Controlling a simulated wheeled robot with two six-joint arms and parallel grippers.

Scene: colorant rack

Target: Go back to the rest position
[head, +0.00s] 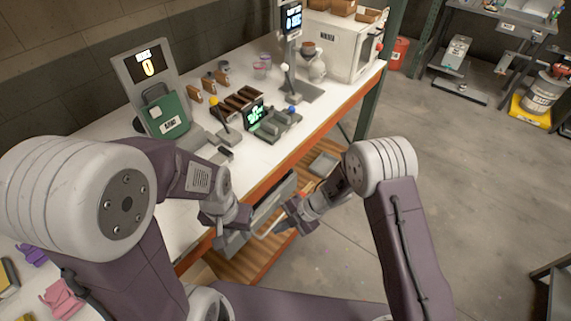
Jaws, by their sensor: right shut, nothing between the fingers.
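My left gripper (220,236) hangs in front of the bench's front edge, low in the middle of the head view. Its fingers are small and partly hidden by its own wrist, so I cannot tell whether it is open or shut. My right gripper (267,231) is just to the right of it, beside the bench front, pointing left and down. It is shut with nothing in it. Both arms are bent, with the grippers close together. Neither gripper is seen holding a thing.
A lower wooden shelf (262,256) lies below.

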